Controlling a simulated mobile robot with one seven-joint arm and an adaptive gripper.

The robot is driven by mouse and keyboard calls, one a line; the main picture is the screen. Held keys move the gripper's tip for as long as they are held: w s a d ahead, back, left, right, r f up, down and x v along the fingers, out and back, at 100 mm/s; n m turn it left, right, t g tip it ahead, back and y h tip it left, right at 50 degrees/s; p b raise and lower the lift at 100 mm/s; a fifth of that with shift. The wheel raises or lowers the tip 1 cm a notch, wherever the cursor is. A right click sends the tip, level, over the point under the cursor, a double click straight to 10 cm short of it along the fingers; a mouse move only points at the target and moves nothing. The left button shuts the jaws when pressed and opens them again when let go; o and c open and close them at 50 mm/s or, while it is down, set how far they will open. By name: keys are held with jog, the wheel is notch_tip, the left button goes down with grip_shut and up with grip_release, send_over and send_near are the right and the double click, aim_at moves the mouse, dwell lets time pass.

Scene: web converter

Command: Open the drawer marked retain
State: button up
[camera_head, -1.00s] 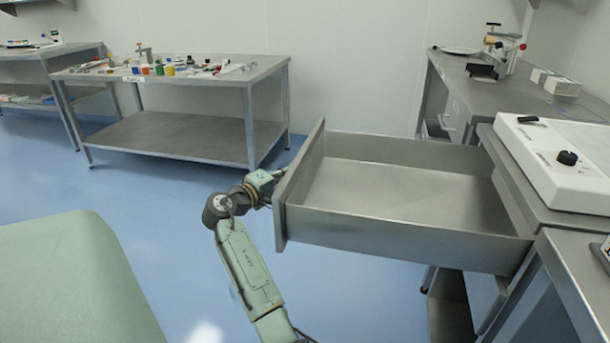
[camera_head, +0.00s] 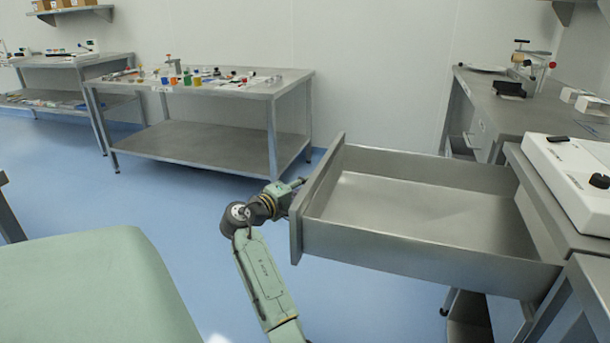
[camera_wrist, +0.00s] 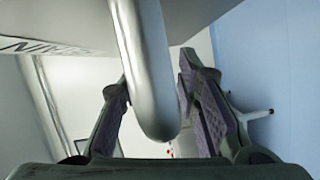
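The drawer (camera_head: 420,254) on the right is pulled far out of its bench and is empty inside. Its front panel (camera_head: 318,198) faces left. In the wrist view a label (camera_wrist: 40,47) on the front reads upside down, ending in "AIN". A thick metal bar handle (camera_wrist: 150,70) runs between the two fingers of my gripper (camera_wrist: 160,100). The fingers stand on both sides of the bar, with gaps beside its lower bend; contact near the tips is unclear. In the head view my gripper (camera_head: 298,184) is at the outer face of the front, its fingers mostly hidden.
A white device (camera_head: 570,175) sits on the bench at right. A steel table (camera_head: 215,85) with small items stands behind. A pale green surface (camera_head: 95,290) fills the lower left. Blue floor (camera_head: 180,205) is clear left of the drawer.

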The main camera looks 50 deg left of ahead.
jog(key=shift+s, duration=0.15)
jog(key=v, duration=1.1)
jog(key=shift+s, duration=0.4)
jog(key=shift+d, duration=0.1)
